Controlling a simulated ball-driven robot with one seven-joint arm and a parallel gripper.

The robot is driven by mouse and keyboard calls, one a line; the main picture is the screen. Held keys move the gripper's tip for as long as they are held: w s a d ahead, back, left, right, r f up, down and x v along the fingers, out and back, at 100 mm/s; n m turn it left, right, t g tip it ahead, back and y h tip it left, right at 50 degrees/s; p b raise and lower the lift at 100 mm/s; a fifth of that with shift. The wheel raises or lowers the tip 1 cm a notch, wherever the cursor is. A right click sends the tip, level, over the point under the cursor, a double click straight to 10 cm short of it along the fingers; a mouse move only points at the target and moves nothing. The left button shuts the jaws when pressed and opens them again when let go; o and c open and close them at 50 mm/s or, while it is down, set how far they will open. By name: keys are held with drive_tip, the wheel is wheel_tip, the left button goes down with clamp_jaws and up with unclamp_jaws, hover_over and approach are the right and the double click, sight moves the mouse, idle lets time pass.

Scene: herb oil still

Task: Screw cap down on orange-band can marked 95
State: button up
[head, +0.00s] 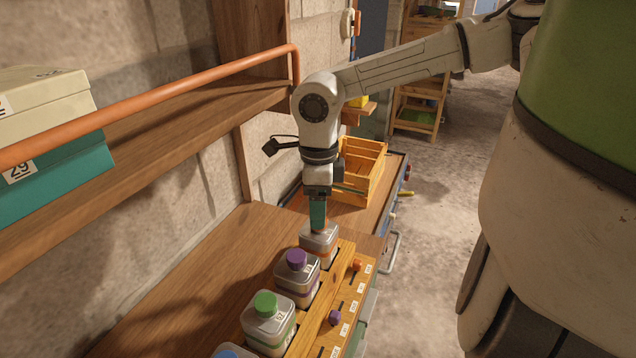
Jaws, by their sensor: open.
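The orange-band can (318,247) is the farthest in a row of cans along the wooden rack. It is pale and boxy, and my gripper partly covers its top. Its number cannot be read here. My gripper (318,228) points straight down right at the can's top, with teal fingers. It is open, but the gap between the fingers is not clear from this side. I cannot make out the can's cap, as the fingers hide the spot where its neck would be.
Nearer cans have a purple cap (297,257), a green cap (265,303) and a blue cap (233,351). The wooden rack (322,318) carries an orange knob (356,265) and a purple knob (334,318). A yellow crate (361,172) stands behind. A shelf with an orange rail (150,105) overhangs left.

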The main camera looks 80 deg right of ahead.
drive_tip(key=shift+f, duration=1.3)
drive_tip(key=c, duration=1.2)
drive_tip(key=shift+f+m+b, duration=0.1)
drive_tip(key=shift+m+b, duration=1.55)
drive_tip(key=shift+m, duration=0.75)
drive_tip(key=shift+m+b, duration=1.7)
drive_tip(key=shift+m, duration=0.7)
drive_tip(key=shift+m+b, duration=2.25)
drive_tip(key=shift+m, duration=1.05)
drive_tip(key=shift+s+m+b, duration=0.1)
drive_tip(key=shift+m+b, duration=0.5)
drive_tip(key=shift+m, duration=1)
drive_tip(key=o, duration=1.2)
drive_tip(key=shift+r, duration=0.2)
drive_tip(key=shift+c, duration=0.2)
drive_tip(key=shift+c, duration=0.4)
